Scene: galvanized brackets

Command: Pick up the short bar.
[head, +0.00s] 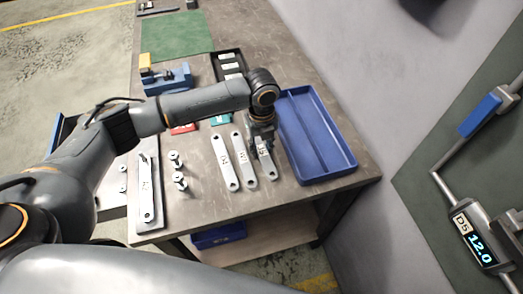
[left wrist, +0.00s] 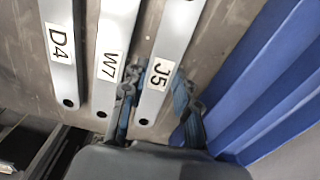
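Three pale metal bars lie side by side on the table: D4 (head: 225,162), W7 (head: 244,162) and J5 (head: 268,167). The left wrist view shows the same labels on D4 (left wrist: 62,60), W7 (left wrist: 112,45) and J5 (left wrist: 172,45). My left gripper (head: 262,146) points down over J5 and hides part of it, so I cannot compare its full length with the others. In the left wrist view, its fingers (left wrist: 157,100) are apart, one on each side of J5; a gap shows on the right. My right gripper is not seen.
A blue divided tray (head: 350,163) stands close right of J5. At left are several small bolts (head: 178,170) and another labelled bar (head: 147,190) on a plate. Behind are a black bin (head: 243,62), a blue vise (head: 168,80) and a green mat (head: 177,36).

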